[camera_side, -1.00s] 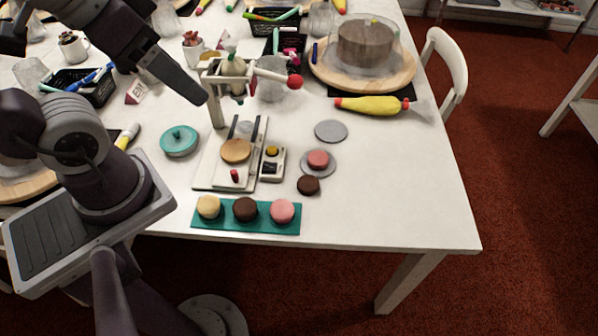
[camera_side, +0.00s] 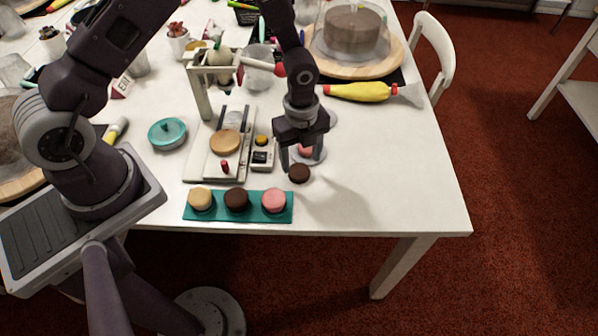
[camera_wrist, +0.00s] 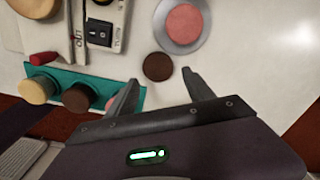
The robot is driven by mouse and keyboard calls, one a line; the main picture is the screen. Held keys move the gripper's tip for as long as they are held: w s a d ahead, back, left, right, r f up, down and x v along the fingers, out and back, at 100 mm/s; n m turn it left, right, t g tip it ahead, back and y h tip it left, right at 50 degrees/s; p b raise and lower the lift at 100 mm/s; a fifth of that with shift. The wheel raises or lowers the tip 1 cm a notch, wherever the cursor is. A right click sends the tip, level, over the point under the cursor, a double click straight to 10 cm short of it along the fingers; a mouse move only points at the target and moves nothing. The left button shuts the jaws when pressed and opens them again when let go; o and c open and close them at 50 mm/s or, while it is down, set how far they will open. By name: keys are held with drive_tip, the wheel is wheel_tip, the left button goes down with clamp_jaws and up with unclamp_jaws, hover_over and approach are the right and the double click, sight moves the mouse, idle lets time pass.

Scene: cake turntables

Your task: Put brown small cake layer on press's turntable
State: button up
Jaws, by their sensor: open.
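A small dark brown cake layer (camera_side: 299,173) lies loose on the white table, right of the press; it also shows in the wrist view (camera_wrist: 158,67). My gripper (camera_side: 301,165) points down over it, with open, empty fingers. In the wrist view the layer sits just beyond the fingertips (camera_wrist: 160,80), between their lines, with no visible contact. The press (camera_side: 203,90) has a white frame and a base board. A tan round disc, apparently its turntable (camera_side: 225,142), sits bare on the board; its edge shows in the wrist view (camera_wrist: 36,5).
A teal tray (camera_side: 287,214) holds cream, brown and pink cakes in front of the press. A pink layer (camera_wrist: 186,24) rests on a grey disc (camera_wrist: 163,38) close beyond the brown layer. A switch box (camera_side: 262,155) stands beside the press board. The table's front right is clear.

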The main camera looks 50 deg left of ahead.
drive_tip(key=f, duration=0.4)
drive_tip(key=shift+a+f, duration=0.2)
drive_tip(key=shift+f, duration=0.15)
drive_tip(key=c, duration=1.2)
drive_tip(key=s+a+r+n, duration=0.1)
drive_tip(key=a+r+n, duration=0.3)
drive_tip(key=r+n, duration=0.6)
drive_tip(key=s+a+r+n, duration=0.1)
drive_tip(key=a+r+n, duration=0.3)
drive_tip(key=r+n, duration=0.65)
drive_tip(key=m, duration=0.2)
hover_over(288, 176)
wheel_tip(288, 176, down, 10)
drive_tip(key=shift+m, duration=0.25)
drive_tip(key=f, duration=1)
drive_tip(key=shift+w+a+f, duration=0.1)
drive_tip(key=shift+w+a, duration=0.05)
drive_tip(key=shift+a, duration=0.1)
